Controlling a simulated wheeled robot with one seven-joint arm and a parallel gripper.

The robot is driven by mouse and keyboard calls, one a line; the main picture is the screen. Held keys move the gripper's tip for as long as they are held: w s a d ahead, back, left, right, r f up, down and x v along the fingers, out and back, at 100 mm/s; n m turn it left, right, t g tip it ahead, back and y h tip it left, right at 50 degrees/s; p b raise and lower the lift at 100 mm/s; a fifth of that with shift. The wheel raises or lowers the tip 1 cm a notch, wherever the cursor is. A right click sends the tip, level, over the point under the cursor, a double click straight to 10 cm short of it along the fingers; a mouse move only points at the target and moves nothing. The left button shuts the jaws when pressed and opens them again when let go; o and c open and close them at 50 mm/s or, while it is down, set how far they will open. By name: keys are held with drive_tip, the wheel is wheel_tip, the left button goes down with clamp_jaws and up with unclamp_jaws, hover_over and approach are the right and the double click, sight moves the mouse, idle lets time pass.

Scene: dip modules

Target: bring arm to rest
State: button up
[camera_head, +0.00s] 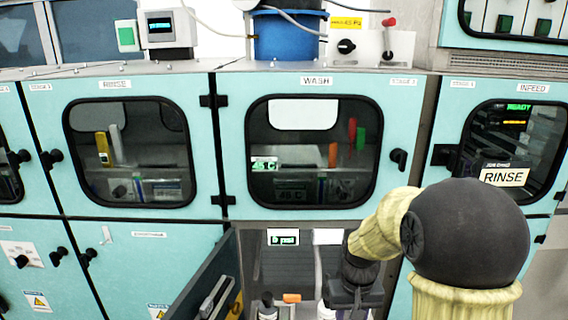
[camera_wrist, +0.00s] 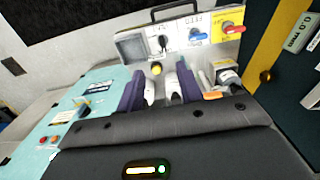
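My arm reaches down to the open lower compartment in the head view, with my gripper (camera_head: 355,292) at its mouth, partly cut off by the lower edge. In the wrist view my gripper (camera_wrist: 160,92) shows two purple fingers, spread apart. White rounded shapes (camera_wrist: 172,90) show between and beyond the fingers; I cannot tell whether they touch. Nothing is clearly gripped. Behind them stands a white panel (camera_wrist: 180,38) with a black, a blue and a red knob.
The dark lower door (camera_head: 208,285) stands swung open left of the compartment. Bottle tops and an orange piece (camera_head: 291,298) show inside it. The RINSE door (camera_head: 130,150), WASH door (camera_head: 312,150) and INFEED door (camera_head: 510,150) are closed. A blue tub (camera_head: 287,36) stands on top.

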drive_tip(key=s+r+t+p, duration=0.2)
drive_tip(key=s+r, duration=0.1)
drive_tip(key=s, duration=0.7)
drive_tip(key=shift+r+t, duration=0.15)
drive_tip(key=shift+t, duration=0.15)
